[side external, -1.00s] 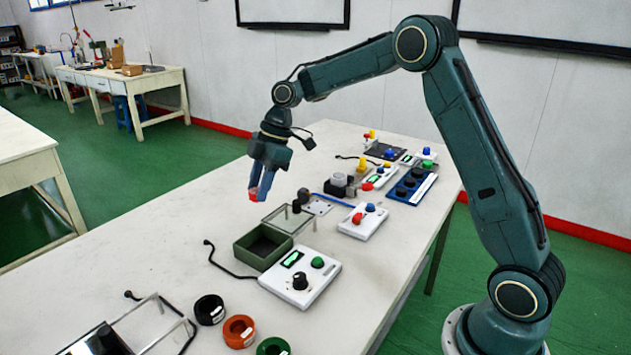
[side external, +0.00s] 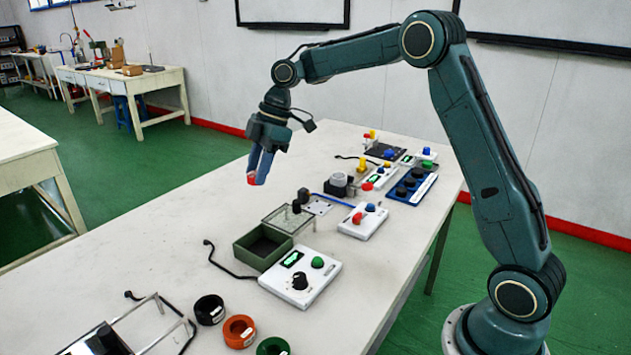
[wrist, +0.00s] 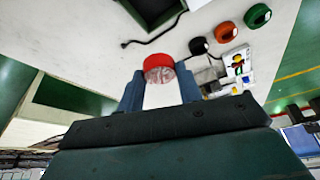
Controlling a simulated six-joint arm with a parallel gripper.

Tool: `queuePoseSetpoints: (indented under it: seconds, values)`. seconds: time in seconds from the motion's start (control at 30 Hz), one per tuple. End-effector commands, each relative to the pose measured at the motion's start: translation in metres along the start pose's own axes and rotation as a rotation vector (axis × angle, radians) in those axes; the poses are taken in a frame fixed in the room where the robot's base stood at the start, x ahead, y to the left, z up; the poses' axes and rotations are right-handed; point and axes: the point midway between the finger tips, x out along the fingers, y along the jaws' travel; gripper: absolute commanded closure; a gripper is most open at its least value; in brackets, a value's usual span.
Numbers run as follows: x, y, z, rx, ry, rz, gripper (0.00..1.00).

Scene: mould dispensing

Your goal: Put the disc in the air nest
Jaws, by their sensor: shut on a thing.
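My gripper (side external: 257,177) is shut on a small red disc (side external: 252,178) and holds it above the table. In the wrist view the disc (wrist: 158,68) sits between the two blue fingertips (wrist: 160,82), with a red rim and a paler, glassy-looking face. A grey round fixture on a dark base (side external: 338,182) stands beyond the gripper to the right, near a blue tube; it may be the air nest, but I cannot tell for sure. The disc is apart from it.
A green open box (side external: 262,246) with a clear lid stands nearer the camera. Black, orange and green rings (side external: 239,331) lie in front. The left of the table is mostly clear.

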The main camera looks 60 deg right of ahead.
Motion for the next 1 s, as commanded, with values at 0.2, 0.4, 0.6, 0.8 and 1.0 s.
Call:
queuePoseSetpoints:
  seconds: [0.2, 0.4, 0.6, 0.8, 1.0]
  values:
    - [0.001, 0.007, 0.01, 0.024, 0.001, 0.008, 0.86]
    - [0.004, 0.027, 0.043, 0.096, 0.004, 0.035, 0.86]
    - [0.009, 0.056, 0.099, 0.21, 0.007, 0.081, 0.86]
    - [0.012, 0.079, 0.165, 0.331, 0.006, 0.132, 0.86]
    - [0.015, 0.092, 0.219, 0.425, 0.004, 0.174, 0.86]
